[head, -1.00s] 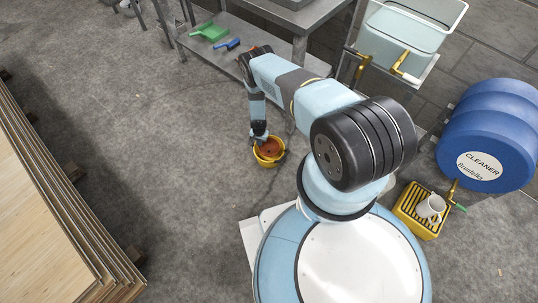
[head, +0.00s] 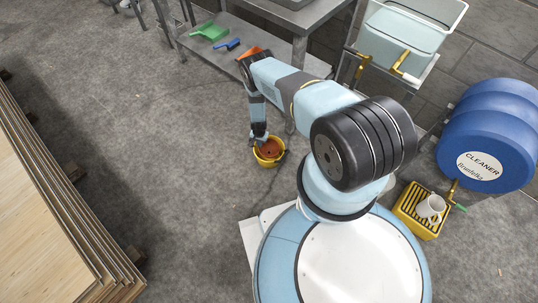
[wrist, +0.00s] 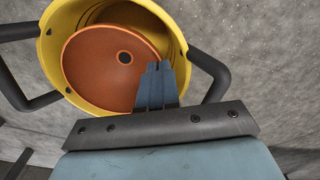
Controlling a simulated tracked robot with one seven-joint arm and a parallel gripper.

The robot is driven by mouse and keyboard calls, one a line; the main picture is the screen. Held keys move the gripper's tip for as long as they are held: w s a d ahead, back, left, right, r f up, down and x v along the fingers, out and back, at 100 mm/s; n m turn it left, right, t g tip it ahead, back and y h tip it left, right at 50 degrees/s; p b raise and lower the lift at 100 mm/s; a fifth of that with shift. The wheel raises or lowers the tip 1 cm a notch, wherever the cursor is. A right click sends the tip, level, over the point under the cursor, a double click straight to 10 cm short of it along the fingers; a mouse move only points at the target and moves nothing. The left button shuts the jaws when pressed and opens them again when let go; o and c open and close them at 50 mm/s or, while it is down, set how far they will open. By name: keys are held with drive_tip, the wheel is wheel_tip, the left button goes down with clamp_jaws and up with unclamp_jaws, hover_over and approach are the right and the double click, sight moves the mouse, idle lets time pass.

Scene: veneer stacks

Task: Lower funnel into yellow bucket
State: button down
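The yellow bucket (head: 272,163) stands on the floor, left of my base in the head view, and fills the top of the wrist view (wrist: 88,98). The orange funnel (wrist: 95,62) is inside the bucket's opening, its wide mouth facing the wrist camera and its dark hole showing. It also shows in the head view (head: 271,149). My gripper (wrist: 158,68) has its fingers close together at the funnel's right edge and seems shut on that rim. It shows small in the head view (head: 260,140). The funnel's underside is hidden.
A metal table with a lower shelf (head: 221,27) stands behind the bucket, holding a green dustpan (head: 211,32) and a blue brush (head: 228,44). Stacked veneer sheets (head: 50,200) lie at left. A blue cleaner drum (head: 490,130) is at right. Floor left of the bucket is clear.

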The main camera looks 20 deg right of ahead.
drive_tip(key=shift+f, duration=1.05)
idle(0.7)
drive_tip(key=c, duration=1.8)
unclamp_jaws()
drive_tip(key=o, duration=0.5)
wheel_tip(320, 180, up, 14)
drive_tip(key=shift+f, duration=0.2)
